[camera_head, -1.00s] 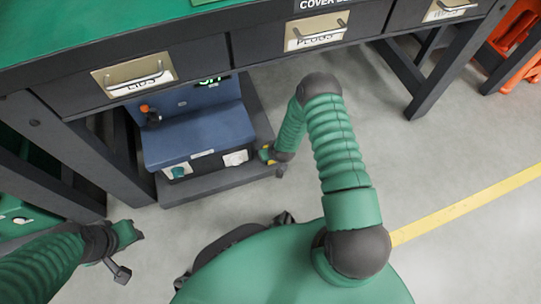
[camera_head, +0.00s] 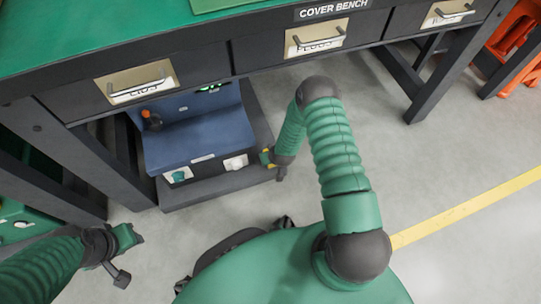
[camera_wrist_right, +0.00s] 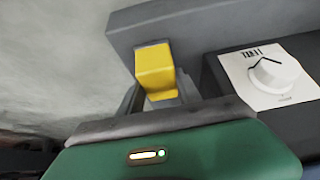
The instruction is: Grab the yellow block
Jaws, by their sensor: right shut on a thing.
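The yellow block (camera_wrist_right: 154,68) shows in the right wrist view, between the fingers of my right gripper (camera_wrist_right: 158,95). The gripper is shut on it, beside the dark grey base of the blue machine. Whether the block touches the base cannot be told.
The blue machine (camera_head: 205,138) stands on a dark grey base (camera_head: 215,185) under the cover bench (camera_head: 190,70) with its drawers. A dial with a white plate (camera_wrist_right: 268,72) is right of the block. Bench legs (camera_head: 435,85) stand at the right.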

